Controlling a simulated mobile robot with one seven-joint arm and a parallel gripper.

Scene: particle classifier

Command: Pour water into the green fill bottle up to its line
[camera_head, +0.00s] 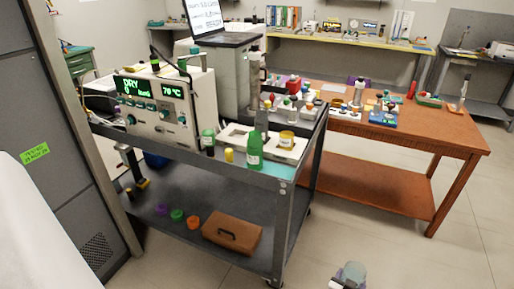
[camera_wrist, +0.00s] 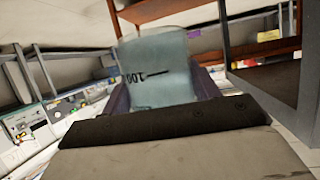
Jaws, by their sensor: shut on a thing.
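A green bottle (camera_head: 255,153) with a pale label stands at the front edge of the grey cart's top. My gripper (camera_wrist: 160,92) is shut on a clear beaker (camera_wrist: 155,62), whose "100" mark appears upside down in the wrist view. In the head view the beaker (camera_head: 352,271) is small and partly cut off at the bottom edge, well apart from the bottles. I cannot tell its water level.
The grey cart (camera_head: 287,184) carries a control box (camera_head: 165,105) reading DRY and 70 °C, a yellow-capped vial (camera_head: 229,155) and a white tray (camera_head: 235,133). A brown case (camera_head: 232,232) lies on its lower shelf. An orange table (camera_head: 440,137) stands behind. The floor right of the cart is clear.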

